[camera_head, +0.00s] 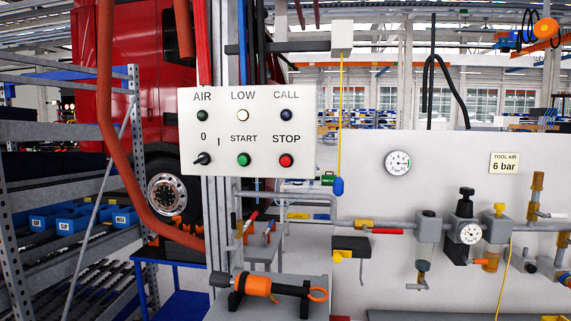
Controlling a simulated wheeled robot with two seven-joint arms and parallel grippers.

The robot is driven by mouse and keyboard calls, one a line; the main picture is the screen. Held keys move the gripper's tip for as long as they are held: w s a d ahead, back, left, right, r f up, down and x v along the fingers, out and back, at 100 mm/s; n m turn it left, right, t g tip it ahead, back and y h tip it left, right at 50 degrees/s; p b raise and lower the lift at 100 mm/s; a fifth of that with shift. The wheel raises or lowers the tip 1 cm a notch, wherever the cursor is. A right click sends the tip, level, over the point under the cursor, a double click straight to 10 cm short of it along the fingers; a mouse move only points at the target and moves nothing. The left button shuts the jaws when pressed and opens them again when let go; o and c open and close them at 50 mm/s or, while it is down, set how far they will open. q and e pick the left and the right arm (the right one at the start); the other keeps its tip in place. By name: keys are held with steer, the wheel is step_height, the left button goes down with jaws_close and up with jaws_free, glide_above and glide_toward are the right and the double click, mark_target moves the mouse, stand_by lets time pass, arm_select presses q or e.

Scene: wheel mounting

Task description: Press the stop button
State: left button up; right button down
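The red stop button (286,160) sits at the lower right of a white control panel (220,105), under the label STOP. The green start button (243,160) is directly to its left, and a black rotary switch (203,159) is further left. Above these are a dark green AIR lamp (202,116), a pale LOW lamp (243,115) with an orange-brown rim, and a dark blue CALL button or lamp (286,115). Nothing covers the stop button. Neither of my grippers is in view.
The panel is fixed to a grey post (219,230). Below it, an orange and black tool (262,287) rests on a grey stand. Air pipes and gauges line a white board (360,200) at right. Shelving (70,75) with blue bins and a red truck (140,60) are at left.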

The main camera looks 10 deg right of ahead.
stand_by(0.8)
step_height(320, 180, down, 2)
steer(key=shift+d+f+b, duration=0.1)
steer(key=shift+b, duration=1.05)
